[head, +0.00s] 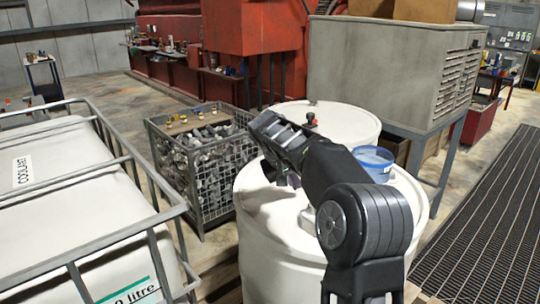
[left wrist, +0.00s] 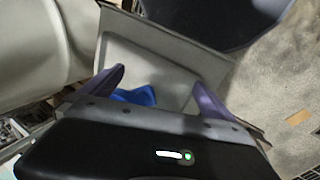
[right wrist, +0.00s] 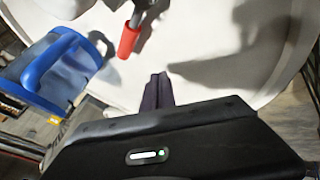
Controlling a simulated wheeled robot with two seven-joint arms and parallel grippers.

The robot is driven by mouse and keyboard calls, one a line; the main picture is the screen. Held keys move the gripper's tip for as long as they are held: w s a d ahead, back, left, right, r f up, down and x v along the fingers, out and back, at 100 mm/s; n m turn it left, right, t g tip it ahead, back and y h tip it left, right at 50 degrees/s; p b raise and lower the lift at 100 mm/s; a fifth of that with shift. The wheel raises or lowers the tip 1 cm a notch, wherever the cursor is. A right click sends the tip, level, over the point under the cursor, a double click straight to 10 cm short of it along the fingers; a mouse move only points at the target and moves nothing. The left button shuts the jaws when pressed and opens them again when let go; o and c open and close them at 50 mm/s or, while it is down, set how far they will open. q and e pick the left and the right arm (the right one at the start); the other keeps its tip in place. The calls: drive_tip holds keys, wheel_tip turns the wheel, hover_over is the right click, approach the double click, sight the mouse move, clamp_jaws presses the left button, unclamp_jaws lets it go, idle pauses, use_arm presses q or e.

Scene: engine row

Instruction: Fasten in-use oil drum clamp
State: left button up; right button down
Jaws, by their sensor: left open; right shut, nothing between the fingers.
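The near white drum (head: 262,235) stands upright below my right arm. Its pale top also fills much of the right wrist view (right wrist: 215,65). In that view a clamp with a red handle (right wrist: 128,40) and a grey metal part lies over the pale surface, ahead and left of my right gripper (right wrist: 158,90). That gripper is shut, empty and apart from the handle. In the head view my right gripper (head: 280,174) is over the near drum's left part; my arm hides some of the top. My left gripper (left wrist: 158,90) is open and empty, seen only in its wrist view.
A blue tub (head: 372,161) sits on the drum top at right. A wire crate (head: 205,165) of metal parts and a caged white tank (head: 60,190) stand left. Dark floor grating (head: 490,225) lies right.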

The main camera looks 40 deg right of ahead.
drive_tip(key=w+a+r, duration=0.2)
drive_tip(key=a+r, duration=0.2)
drive_tip(key=r, duration=0.4)
drive_tip(key=shift+w+a, duration=0.25)
drive_tip(key=shift+w, duration=0.1)
